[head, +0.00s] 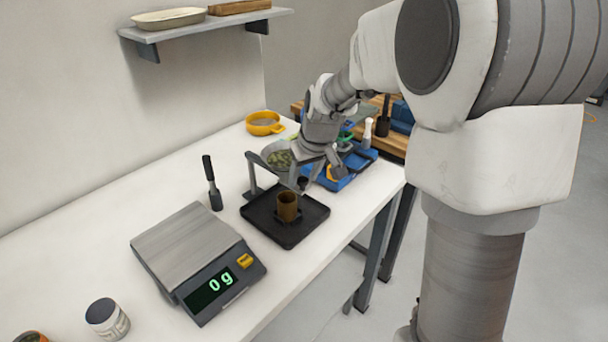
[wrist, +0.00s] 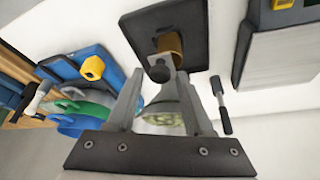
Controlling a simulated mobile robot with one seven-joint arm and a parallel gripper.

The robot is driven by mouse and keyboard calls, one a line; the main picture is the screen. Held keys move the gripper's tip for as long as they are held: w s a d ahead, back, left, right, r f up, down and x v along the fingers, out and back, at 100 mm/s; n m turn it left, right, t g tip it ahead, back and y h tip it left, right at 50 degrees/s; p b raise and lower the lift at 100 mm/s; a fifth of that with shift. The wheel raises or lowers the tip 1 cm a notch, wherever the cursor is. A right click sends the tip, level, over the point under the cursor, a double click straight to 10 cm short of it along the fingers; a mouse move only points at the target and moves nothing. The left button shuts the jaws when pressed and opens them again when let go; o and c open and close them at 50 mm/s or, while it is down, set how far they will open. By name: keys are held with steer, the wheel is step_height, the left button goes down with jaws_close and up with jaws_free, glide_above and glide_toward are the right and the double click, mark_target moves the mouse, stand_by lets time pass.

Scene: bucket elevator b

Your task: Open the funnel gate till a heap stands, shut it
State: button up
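The funnel (head: 278,159), grey with greenish contents, is held by a dark stand (head: 252,178) above a black tray (head: 262,219). A brown cup (head: 288,207) stands on the tray below the funnel's outlet side. My gripper (head: 318,177) is just right of the funnel, pointing down. In the wrist view its two fingers (wrist: 160,76) are spread apart. A small dark round-ended part (wrist: 160,72), perhaps the gate's handle, shows between the fingertips; I cannot tell if they touch it. The funnel (wrist: 163,117) shows behind the fingers. The gate's position is hard to tell.
A scale (head: 187,245) reading 0 g is at the front left, with a black-handled tool (head: 211,183) behind it. A blue tray (head: 345,180) with tools lies right of my gripper. A yellow pan (head: 264,123) is at the back. A jar (head: 106,318) stands in front left.

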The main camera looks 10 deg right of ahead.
jaws_close()
stand_by(1.2)
